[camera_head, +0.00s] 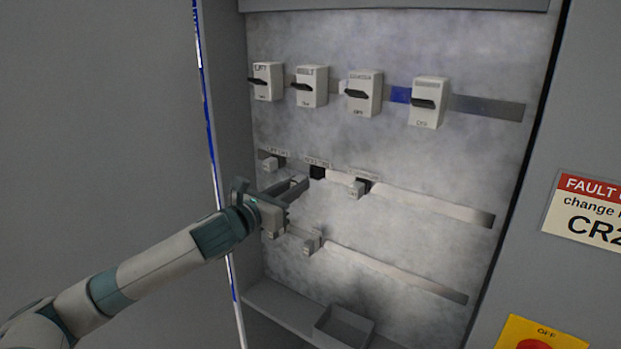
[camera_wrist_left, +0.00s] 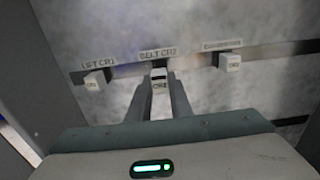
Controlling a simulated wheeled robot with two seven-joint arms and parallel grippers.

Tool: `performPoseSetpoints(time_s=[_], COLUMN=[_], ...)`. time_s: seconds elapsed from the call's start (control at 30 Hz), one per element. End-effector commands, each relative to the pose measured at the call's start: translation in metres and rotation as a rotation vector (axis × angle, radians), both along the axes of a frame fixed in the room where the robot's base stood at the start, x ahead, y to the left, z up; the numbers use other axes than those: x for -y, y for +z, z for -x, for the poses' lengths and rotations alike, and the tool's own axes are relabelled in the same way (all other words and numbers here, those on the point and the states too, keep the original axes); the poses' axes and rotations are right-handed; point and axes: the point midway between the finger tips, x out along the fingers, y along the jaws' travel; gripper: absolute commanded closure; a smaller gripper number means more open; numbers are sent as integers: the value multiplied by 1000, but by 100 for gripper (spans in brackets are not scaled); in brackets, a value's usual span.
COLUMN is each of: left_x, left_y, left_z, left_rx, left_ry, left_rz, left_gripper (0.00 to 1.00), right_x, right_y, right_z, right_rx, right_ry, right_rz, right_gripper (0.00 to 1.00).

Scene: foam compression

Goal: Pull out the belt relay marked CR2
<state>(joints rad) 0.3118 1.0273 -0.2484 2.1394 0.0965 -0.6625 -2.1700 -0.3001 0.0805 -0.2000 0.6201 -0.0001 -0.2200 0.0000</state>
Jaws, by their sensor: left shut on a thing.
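My left gripper (camera_head: 298,187) reaches into the cabinet, just below and left of the dark socket (camera_head: 317,171) under the BELT CR2 label. In the left wrist view its fingers (camera_wrist_left: 159,88) are shut on the small white CR2 relay (camera_wrist_left: 159,82). The dark socket (camera_wrist_left: 158,64) shows bare behind the relay, which looks clear of it. In the head view the relay is hard to make out at the fingertips. My right gripper is not in view.
The LIFT CR1 relay (camera_wrist_left: 95,80) and the conveyor relay (camera_wrist_left: 230,62) sit on either side. Several breakers with dark levers line the upper rail (camera_head: 487,107). Two small relays are on the lower rail (camera_head: 395,272). A grey open bin (camera_head: 343,327) stands at the cabinet bottom.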

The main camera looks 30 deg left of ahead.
Motion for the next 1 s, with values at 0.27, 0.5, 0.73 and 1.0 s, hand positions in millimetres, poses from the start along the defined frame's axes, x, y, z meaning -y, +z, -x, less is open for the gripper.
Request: performPoseSetpoints(time_s=[0.27, 0.5, 0.73, 1.0], left_x=[-1, -1, -1, -1], left_y=[-1, -1, 0, 0], left_z=[14, 22, 22, 22], left_rx=[-1, 0, 0, 0], left_ry=[0, -1, -1, -1], left_rz=[0, 0, 0, 0], left_gripper=[100, 100, 100, 100], right_x=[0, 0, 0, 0], right_y=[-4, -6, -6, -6], right_z=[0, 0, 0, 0], right_rx=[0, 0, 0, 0], right_ry=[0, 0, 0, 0], right_rz=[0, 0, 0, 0], right_gripper=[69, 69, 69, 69])
